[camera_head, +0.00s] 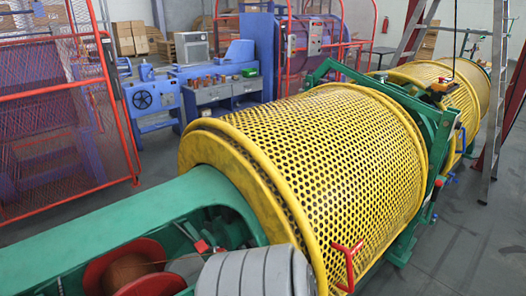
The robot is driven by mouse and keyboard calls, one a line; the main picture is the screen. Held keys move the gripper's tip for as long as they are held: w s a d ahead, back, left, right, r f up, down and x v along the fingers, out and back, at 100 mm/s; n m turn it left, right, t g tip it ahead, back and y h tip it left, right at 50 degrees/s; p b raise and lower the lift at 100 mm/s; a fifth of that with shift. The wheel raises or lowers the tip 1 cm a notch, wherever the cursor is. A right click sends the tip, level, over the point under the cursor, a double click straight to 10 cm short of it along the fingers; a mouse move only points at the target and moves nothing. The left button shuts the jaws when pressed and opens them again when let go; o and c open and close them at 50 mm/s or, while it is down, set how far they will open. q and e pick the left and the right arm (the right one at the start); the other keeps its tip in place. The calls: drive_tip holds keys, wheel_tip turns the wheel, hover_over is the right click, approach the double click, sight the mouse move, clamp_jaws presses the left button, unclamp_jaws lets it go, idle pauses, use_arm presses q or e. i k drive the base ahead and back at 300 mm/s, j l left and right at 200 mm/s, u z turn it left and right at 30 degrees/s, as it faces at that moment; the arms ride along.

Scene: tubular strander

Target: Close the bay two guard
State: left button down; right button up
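A large yellow perforated guard (325,165) curves over the strander's tube in the middle of the view. A red handle (347,262) is on its lower near side. A second yellow perforated guard (438,78) lies farther back, beyond a green frame (432,135), with a blue handle (461,138) near it. I cannot tell which guard is the bay two one. The undersides and far sides of the guards are hidden. Neither of my grippers is in view.
A green beam (110,232) and a red spool of copper-coloured wire (135,270) are at lower left. A red mesh fence (65,130) stands at left, a blue workbench (215,85) behind. A ladder (497,90) stands at right. Grey floor (455,240) is clear at lower right.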

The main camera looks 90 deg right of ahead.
sight(295, 205)
drive_tip(key=z, duration=3.8)
drive_tip(key=u, duration=0.55)
drive_tip(key=i+l+u, duration=0.15)
drive_tip(key=u, duration=0.3)
drive_tip(key=i+l+u, duration=0.1)
drive_tip(key=l+u, duration=0.3)
drive_tip(key=i+l+u, duration=0.1)
drive_tip(key=u, duration=0.35)
drive_tip(key=l+u, duration=0.7)
drive_tip(key=u, duration=0.15)
